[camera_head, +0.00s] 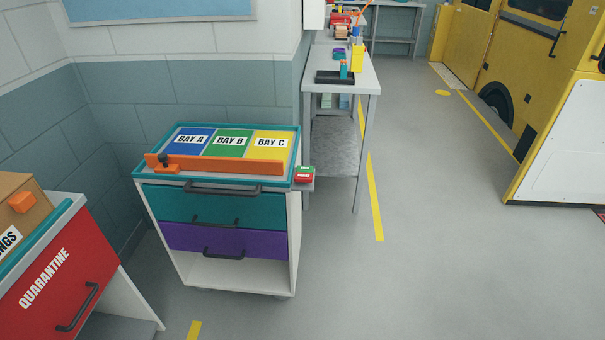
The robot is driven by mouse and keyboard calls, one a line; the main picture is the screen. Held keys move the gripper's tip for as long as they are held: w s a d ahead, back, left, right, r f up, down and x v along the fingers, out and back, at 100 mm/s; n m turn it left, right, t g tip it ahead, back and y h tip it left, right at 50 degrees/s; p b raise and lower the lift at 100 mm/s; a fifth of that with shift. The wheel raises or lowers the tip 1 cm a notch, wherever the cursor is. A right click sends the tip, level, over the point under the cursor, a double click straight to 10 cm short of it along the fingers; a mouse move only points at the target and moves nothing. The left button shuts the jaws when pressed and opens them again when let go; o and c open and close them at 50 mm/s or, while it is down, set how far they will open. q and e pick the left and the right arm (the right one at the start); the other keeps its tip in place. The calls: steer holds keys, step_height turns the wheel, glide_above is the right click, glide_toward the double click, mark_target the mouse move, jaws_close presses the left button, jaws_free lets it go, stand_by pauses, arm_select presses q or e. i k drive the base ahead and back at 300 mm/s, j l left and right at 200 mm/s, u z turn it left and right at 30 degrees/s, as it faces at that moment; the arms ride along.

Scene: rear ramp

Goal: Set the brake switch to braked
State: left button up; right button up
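A wheeled cart (290,230) with a teal drawer and a purple drawer stands left of the picture's middle. A small switch box (304,174), green on top and red in front, sits on a grey bracket at the cart's upper right side. It looks like the brake switch, but its lettering is too small to read and I cannot tell its setting. An orange bar (225,167) with a black knob (164,161) at its left end lies along the front of the cart top. Neither of my grippers is in view.
A red QUARANTINE cabinet (50,285) stands at the lower left. A grey workbench (368,84) with several items stands behind the cart. A yellow vehicle (520,60) with a white ramp panel (565,145) is at the right. The floor right of the cart is clear.

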mark_target(304, 174)
steer(key=i+l, duration=0.25)
steer(key=i, duration=0.25)
steer(key=i+l, duration=0.25)
steer(key=i, duration=0.25)
steer(key=u, duration=0.05)
